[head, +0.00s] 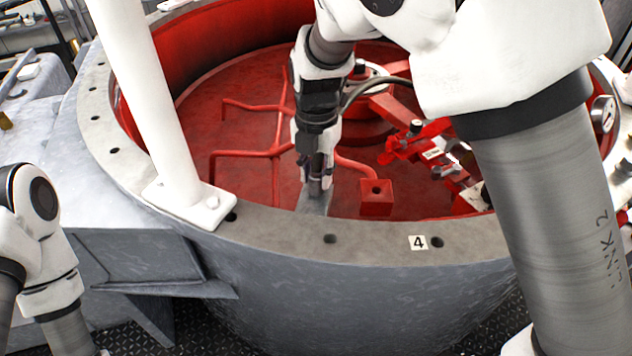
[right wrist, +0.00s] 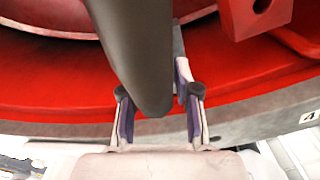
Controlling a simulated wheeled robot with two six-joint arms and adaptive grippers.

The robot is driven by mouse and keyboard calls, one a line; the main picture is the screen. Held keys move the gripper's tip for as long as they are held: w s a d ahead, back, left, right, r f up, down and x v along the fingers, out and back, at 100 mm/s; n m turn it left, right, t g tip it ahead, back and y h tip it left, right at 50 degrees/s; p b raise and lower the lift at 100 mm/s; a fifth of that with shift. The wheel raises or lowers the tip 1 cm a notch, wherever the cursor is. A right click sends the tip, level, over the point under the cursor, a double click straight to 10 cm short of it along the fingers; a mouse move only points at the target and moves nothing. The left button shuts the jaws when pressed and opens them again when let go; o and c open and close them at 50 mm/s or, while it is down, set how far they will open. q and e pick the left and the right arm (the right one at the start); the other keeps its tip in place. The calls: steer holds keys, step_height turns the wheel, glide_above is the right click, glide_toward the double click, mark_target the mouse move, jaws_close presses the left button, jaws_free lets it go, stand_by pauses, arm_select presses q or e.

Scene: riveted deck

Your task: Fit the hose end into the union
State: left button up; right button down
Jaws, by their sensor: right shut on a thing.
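My right gripper (head: 318,188) points down just inside the near rim of the round pit. It is shut on the hose; in the right wrist view the dark hose (right wrist: 140,60) runs from the top edge down between the two fingers. In the head view part of the hose (head: 372,86) arcs to the right from behind the wrist. The gripped end itself is hidden. A grey plate (head: 313,206) shows below the fingertips. I cannot tell which part is the union. My left gripper is out of view; only its arm shows at the left.
The pit's grey flange (head: 330,226) has bolt holes and a label 4. A red block with a hole (head: 376,198) stands right of the gripper, with red pipes (head: 276,150) to the left. Red fittings (head: 412,142) stand further right. A white post (head: 150,100) rises from the flange.

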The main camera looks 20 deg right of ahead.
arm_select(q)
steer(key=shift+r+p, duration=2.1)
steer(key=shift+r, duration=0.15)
arm_select(e)
steer(key=shift+r, duration=2.3)
